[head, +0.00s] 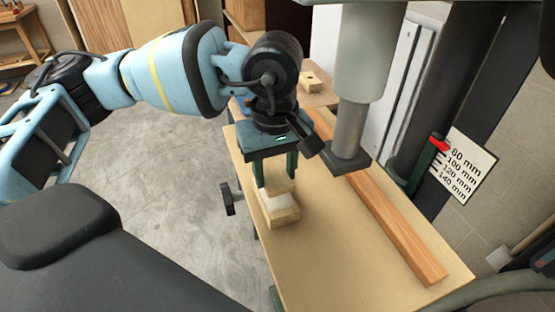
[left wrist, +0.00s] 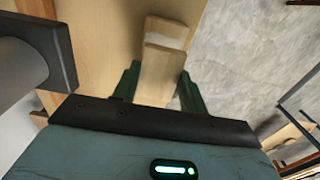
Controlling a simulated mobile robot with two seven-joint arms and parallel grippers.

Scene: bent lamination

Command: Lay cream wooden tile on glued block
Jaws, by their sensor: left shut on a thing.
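The cream wooden tile (head: 278,185) is between the two green fingers of my left gripper (head: 276,179), which is shut on it. The glued block (head: 283,217) lies on the bench board under and just in front of the tile, with white glue on its top. In the left wrist view the tile (left wrist: 159,74) sits between the fingers (left wrist: 158,86). The block (left wrist: 166,25) shows past its far end, with a white glue band between. The tile covers part of the block; I cannot tell whether they touch. My right gripper is not in view.
A press ram (head: 350,130) with a dark foot stands right of my gripper. A long wooden strip (head: 402,235) lies along the right of the bench board (head: 335,270). A small wooden piece (head: 313,80) lies farther back. The board's near middle is clear.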

